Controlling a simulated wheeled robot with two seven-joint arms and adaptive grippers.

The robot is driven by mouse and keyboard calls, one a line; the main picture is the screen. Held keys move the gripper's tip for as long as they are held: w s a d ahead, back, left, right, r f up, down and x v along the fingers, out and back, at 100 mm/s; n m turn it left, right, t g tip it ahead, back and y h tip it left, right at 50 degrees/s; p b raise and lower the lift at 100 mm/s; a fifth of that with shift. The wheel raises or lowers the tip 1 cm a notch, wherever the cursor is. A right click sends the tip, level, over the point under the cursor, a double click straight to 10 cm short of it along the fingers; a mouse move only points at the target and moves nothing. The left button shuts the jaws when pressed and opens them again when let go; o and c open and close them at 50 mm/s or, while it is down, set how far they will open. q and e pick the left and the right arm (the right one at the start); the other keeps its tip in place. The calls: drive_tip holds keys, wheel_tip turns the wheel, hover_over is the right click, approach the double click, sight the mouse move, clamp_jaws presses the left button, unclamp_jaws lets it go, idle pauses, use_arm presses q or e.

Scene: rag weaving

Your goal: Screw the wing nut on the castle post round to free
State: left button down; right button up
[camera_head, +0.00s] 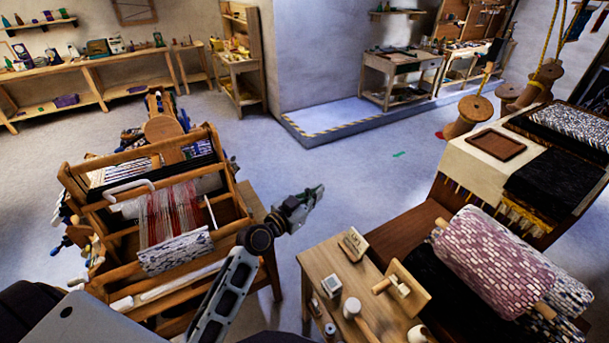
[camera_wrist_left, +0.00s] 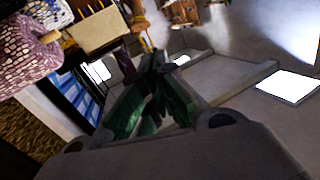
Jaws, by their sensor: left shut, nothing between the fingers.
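The wooden loom (camera_head: 170,215) stands at the left of the head view, with red and white warp threads and a piece of woven rag cloth (camera_head: 175,252) at its front. Its upright castle (camera_head: 163,128) rises at the back. I cannot make out the wing nut on the castle post in either view. My left gripper (camera_head: 316,192) is to the right of the loom, apart from it, over the open floor in the picture. Its fingers (camera_wrist_left: 156,66) are together in the left wrist view, shut with nothing between them. My right gripper does not show.
A small wooden table (camera_head: 322,265) with a mallet (camera_head: 352,308), a wooden fixture (camera_head: 402,288) and small boxes stands in front, right of my left arm. A bench (camera_head: 410,228) with rolled rag rugs (camera_head: 492,262) is at the right. The floor between (camera_head: 345,180) is clear.

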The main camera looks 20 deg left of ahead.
use_arm(q)
drive_tip(key=s+a+f+n+g+y, duration=0.1)
drive_tip(key=s+f+g+y, duration=0.2)
drive_tip(key=s+f+g, duration=0.5)
drive_tip(key=s+a+f+n+g+y, duration=0.2)
drive_tip(key=s+f+g, duration=0.2)
drive_tip(key=s+f, duration=0.8)
drive_tip(key=s+a+f+g+y+b, duration=0.1)
drive_tip(key=s+f, duration=0.2)
drive_tip(key=f, duration=0.8)
drive_tip(key=s+a+f+b, duration=0.1)
drive_tip(key=s+f, duration=0.2)
drive_tip(key=f, duration=0.8)
drive_tip(key=s+a+f+g+y, duration=0.1)
drive_tip(key=s+f, duration=0.2)
drive_tip(key=f, duration=0.7)
drive_tip(key=s+a+f+b, duration=0.1)
drive_tip(key=s+f, duration=0.9)
drive_tip(key=s+a+f+g+b, duration=0.1)
drive_tip(key=s+a+f, duration=0.1)
drive_tip(key=s+f, duration=0.7)
drive_tip(key=shift+s+a+f+n, duration=0.3)
drive_tip(key=shift+s+f, duration=0.1)
drive_tip(key=shift+s, duration=0.5)
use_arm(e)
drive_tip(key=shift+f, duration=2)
